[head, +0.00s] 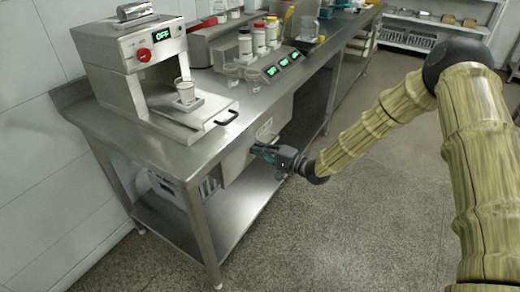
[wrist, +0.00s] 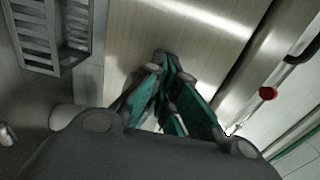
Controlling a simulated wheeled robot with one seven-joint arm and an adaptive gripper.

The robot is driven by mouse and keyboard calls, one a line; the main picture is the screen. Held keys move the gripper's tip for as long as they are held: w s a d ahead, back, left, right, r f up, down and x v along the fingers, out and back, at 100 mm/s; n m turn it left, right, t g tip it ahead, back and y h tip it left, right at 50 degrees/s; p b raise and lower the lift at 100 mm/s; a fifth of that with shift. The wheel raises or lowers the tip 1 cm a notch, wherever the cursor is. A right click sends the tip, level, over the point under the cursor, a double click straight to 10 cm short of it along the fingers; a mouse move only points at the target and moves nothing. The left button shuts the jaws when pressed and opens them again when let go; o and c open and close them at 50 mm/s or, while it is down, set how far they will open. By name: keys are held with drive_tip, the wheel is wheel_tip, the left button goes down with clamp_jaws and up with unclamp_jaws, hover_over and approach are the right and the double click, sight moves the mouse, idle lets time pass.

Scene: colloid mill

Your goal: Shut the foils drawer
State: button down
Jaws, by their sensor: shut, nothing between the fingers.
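The foils drawer (head: 238,158) is a grey metal box under the steel bench top, with a small label on its front near the gripper. I cannot tell for sure how far it stands out from the bench. My gripper (head: 258,150), dark with teal finger pads, is at the drawer's front, close to or touching it. In the wrist view my gripper (wrist: 164,62) is shut and empty, with its fingertips close to a brushed metal surface (wrist: 200,28). The fingers hide the spot where contact would be.
A mill (head: 140,70) with a small beaker stands on the bench (head: 110,125). Jars and lit displays (head: 283,65) stand further along. A slotted crate (head: 175,188) sits on the lower shelf, which is otherwise mostly bare. The floor (head: 370,200) in front is free.

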drive_tip(key=shift+r, duration=0.15)
drive_tip(key=v, duration=1.4)
drive_tip(key=s+f+n+g+h+p, duration=0.1)
drive_tip(key=s+f+g+h+p, duration=0.2)
drive_tip(key=s+f+h+p, duration=0.9)
drive_tip(key=s+d+f+n+g+h, duration=0.1)
drive_tip(key=s+d+g, duration=0.1)
drive_tip(key=s, duration=0.9)
drive_tip(key=s+d+f+n+g+h, duration=0.1)
drive_tip(key=s+d, duration=0.3)
drive_tip(key=s, duration=0.7)
drive_tip(key=s+d+f+n+g+h, duration=0.1)
drive_tip(key=s+d+f+n+g, duration=0.1)
drive_tip(key=s, duration=0.9)
drive_tip(key=shift+d+f+n+g+b, duration=0.35)
drive_tip(key=shift+d+n+g, duration=0.2)
drive_tip(key=shift+g, duration=0.35)
drive_tip(key=shift+a, duration=0.1)
